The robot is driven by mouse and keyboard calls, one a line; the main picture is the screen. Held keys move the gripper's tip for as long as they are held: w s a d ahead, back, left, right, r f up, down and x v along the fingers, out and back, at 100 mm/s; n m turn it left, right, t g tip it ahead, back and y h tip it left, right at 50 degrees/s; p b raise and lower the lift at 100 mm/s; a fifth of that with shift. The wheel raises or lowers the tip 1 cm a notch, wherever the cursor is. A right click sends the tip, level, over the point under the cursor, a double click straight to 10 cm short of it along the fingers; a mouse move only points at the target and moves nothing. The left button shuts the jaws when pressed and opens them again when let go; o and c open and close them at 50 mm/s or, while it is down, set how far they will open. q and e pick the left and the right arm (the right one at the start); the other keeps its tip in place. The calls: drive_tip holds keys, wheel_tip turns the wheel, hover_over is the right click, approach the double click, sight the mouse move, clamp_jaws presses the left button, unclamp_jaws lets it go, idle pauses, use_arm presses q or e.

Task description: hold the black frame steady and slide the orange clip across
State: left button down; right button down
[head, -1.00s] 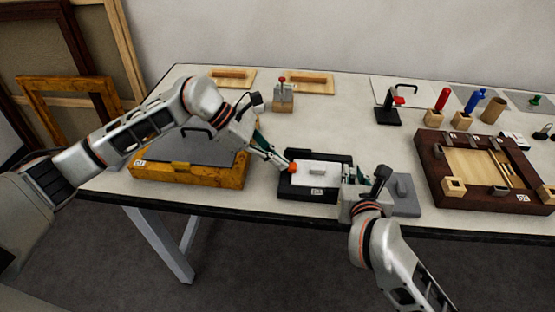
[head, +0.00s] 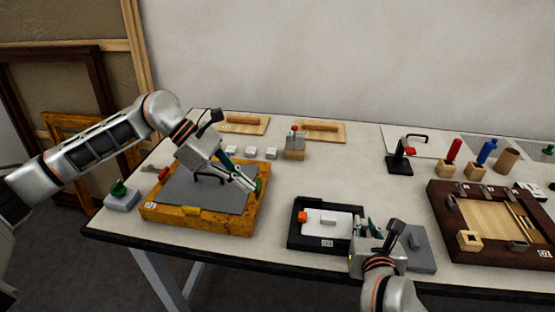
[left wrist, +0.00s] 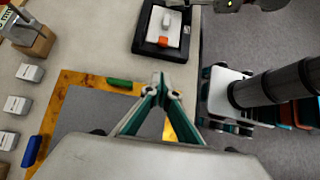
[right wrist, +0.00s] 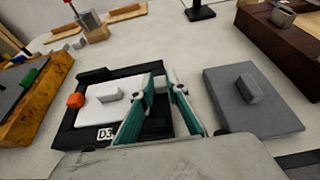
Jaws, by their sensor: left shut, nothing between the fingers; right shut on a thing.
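The black frame (head: 309,237) lies flat near the table's front edge, with a white panel with a small grip inside it. The orange clip (head: 302,216) sits on the frame's left side, and also shows in the right wrist view (right wrist: 75,100) and left wrist view (left wrist: 163,41). My right gripper (head: 364,226) is shut on the frame's right side; in the right wrist view its fingers (right wrist: 162,82) hide part of that side. My left gripper (head: 253,187) is shut and empty by the right side of the gold frame (head: 205,226), apart from the clip.
A grey panel with a grip (head: 422,257) lies right of the black frame. Small white blocks (head: 250,152) and a red-knobbed holder (head: 294,150) stand behind. The table between the gold and black frames is clear.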

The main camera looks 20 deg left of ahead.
drive_tip(key=c, duration=1.9)
unclamp_jaws()
drive_tip(key=shift+s, duration=0.1)
